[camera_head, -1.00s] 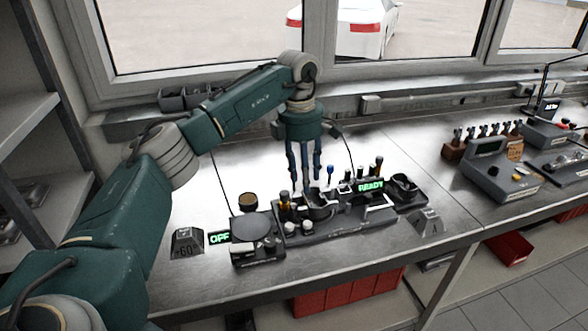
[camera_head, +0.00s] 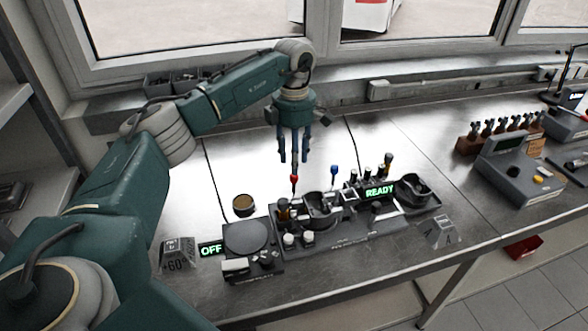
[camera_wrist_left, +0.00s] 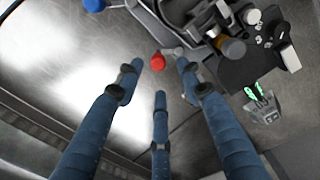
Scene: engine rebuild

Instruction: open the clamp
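The clamp looks like part of the dark bench fixture (camera_head: 350,232), around a dark round holder (camera_head: 322,206). A lever with a red knob (camera_head: 294,178) stands at the holder's back left, and one with a blue knob (camera_head: 334,168) at its back right. My left gripper (camera_head: 294,160) points down above the red knob with its fingers spread. In the left wrist view the red knob (camera_wrist_left: 158,62) shows between the spread fingertips, with nothing held; contact is not visible. The blue knob (camera_wrist_left: 94,5) is at the top edge. My right gripper is out of view.
A green READY display (camera_head: 380,191) and a second dark holder (camera_head: 414,190) are on the fixture's right. A round plate unit (camera_head: 246,238) with an OFF display (camera_head: 210,249) stands left. A brown-topped tin (camera_head: 243,204) is behind it. The bench behind is clear.

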